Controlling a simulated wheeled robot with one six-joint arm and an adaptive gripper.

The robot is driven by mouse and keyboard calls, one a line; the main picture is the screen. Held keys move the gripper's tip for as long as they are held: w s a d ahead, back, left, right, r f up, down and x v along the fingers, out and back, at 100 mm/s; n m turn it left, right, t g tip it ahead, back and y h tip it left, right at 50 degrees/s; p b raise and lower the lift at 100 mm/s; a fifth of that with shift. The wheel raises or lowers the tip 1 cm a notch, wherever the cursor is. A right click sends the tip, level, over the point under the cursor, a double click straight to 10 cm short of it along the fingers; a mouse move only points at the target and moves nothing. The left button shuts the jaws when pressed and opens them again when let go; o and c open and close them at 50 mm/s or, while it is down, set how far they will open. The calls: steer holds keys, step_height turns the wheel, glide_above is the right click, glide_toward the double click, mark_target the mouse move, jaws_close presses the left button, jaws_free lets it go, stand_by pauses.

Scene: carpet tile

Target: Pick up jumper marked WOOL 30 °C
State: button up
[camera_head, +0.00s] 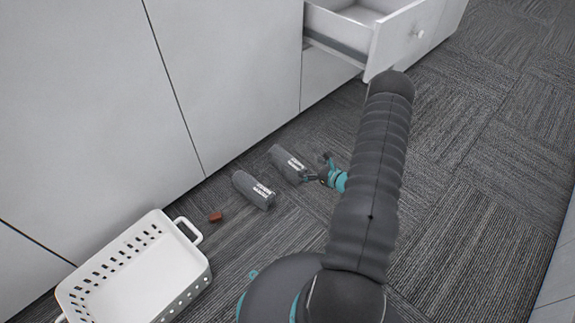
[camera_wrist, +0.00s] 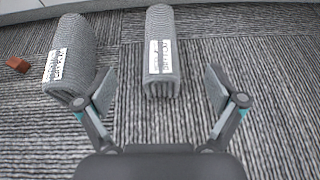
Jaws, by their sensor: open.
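Two rolled grey knitted jumpers lie side by side on the carpet, each with a white label. The right-hand jumper (camera_head: 284,160) is nearest my gripper (camera_head: 322,175); it also shows in the wrist view (camera_wrist: 160,35), upper middle. The left-hand jumper (camera_head: 249,187) shows at left in the wrist view (camera_wrist: 75,40). The label print is too small and blurred to read, so I cannot tell which is marked WOOL 30 °C. My gripper, also in the wrist view (camera_wrist: 161,90), is open. The near end of the right-hand jumper appears between its fingertips, and nothing is gripped.
A small red-brown block (camera_head: 215,216) lies left of the jumpers. A white perforated basket (camera_head: 190,272) stands at lower left. White cabinets (camera_head: 230,65) rise behind the jumpers, and an open drawer (camera_head: 400,40) juts out at upper right. The carpet at right is clear.

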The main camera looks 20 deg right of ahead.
glide_toward(289, 159)
steer(key=x, duration=0.4)
steer(key=shift+w+a+r+b, duration=0.15)
steer(key=shift+w+r+b, duration=0.1)
steer(key=shift+w+b, duration=0.15)
steer(key=x, duration=0.2)
steer(key=f+x, duration=0.1)
steer(key=x, duration=0.1)
steer(key=shift+f+b, duration=0.1)
steer(key=shift+b, duration=0.2)
steer(key=shift+w+a+f, duration=0.1)
steer(key=shift+w, duration=0.3)
steer(key=c, duration=1.5)
